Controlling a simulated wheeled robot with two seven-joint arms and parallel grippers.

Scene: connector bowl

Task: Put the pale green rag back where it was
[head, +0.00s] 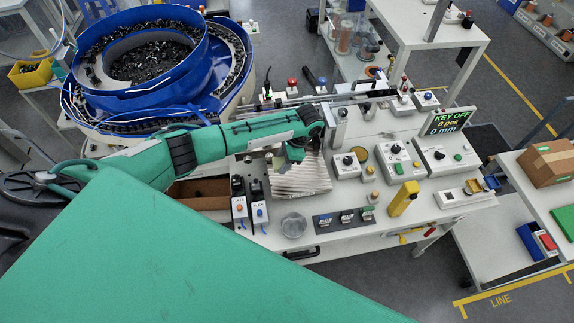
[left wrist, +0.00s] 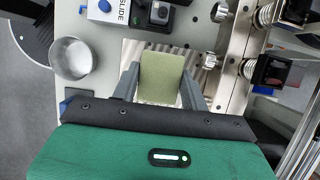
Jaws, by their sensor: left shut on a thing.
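The pale green rag (left wrist: 160,78) shows in the left wrist view as a small folded block between the two grey fingers of my left gripper (left wrist: 160,88). The fingers are shut on its sides. A shiny metal plate (left wrist: 130,52) lies behind the rag in that view; I cannot tell whether the rag touches it. In the head view my left gripper (head: 294,152) points down over the worktable, above a pale ribbed block (head: 300,180). My right gripper is in neither view.
A blue bowl feeder (head: 143,95) full of dark parts stands at the back left. Button boxes (head: 347,165) and a yellow object (head: 403,198) are to the right.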

